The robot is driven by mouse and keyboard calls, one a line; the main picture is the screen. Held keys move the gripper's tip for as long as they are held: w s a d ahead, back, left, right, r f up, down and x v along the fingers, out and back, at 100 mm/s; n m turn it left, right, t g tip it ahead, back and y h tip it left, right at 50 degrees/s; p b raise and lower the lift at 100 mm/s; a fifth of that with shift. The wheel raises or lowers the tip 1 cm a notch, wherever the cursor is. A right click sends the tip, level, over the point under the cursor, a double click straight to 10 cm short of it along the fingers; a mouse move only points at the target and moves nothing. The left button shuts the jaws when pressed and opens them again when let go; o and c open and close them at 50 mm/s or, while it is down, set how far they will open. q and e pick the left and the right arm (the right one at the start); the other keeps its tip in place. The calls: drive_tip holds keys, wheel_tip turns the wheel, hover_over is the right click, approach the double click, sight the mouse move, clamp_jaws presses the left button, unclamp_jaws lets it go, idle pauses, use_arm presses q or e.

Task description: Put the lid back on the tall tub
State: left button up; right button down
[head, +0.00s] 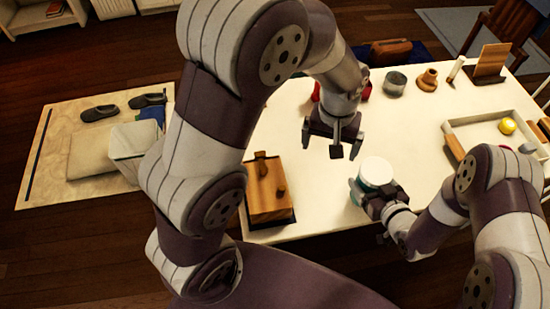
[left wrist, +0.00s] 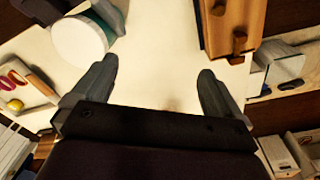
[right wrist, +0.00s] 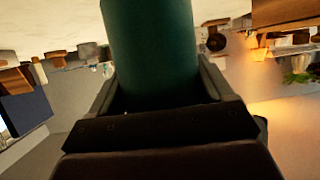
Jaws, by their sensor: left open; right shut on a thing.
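The tall tub is a teal cylinder that fills the middle of the right wrist view (right wrist: 150,50). In the head view its white round lid (head: 376,171) covers the top and hides most of the tub. The lid also shows in the left wrist view (left wrist: 80,41), sitting on the teal tub (left wrist: 110,13); I cannot tell whether it is fully seated. My right gripper (head: 372,197) is shut around the tub's side. My left gripper (head: 333,141) is open and empty above the table, to the left of the lid and apart from it.
A wooden block with knobs (head: 266,184) stands at the white table's (head: 310,190) left front edge. A tray (head: 488,122) with a yellow ball (head: 507,126) lies at the right. A grey jar (head: 395,83) and a brown vase (head: 428,80) stand at the back. The table's middle is clear.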

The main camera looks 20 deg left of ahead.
drive_tip(key=shift+s+a+r, duration=0.1)
drive_tip(key=shift+a, duration=0.1)
drive_tip(key=shift+d, duration=0.2)
use_arm(q)
drive_tip(key=s+a+m, duration=0.1)
drive_tip(key=s+a, duration=0.9)
drive_tip(key=shift+a+m+t, duration=0.3)
drive_tip(key=shift+t, duration=0.1)
drive_tip(key=shift+s, duration=0.1)
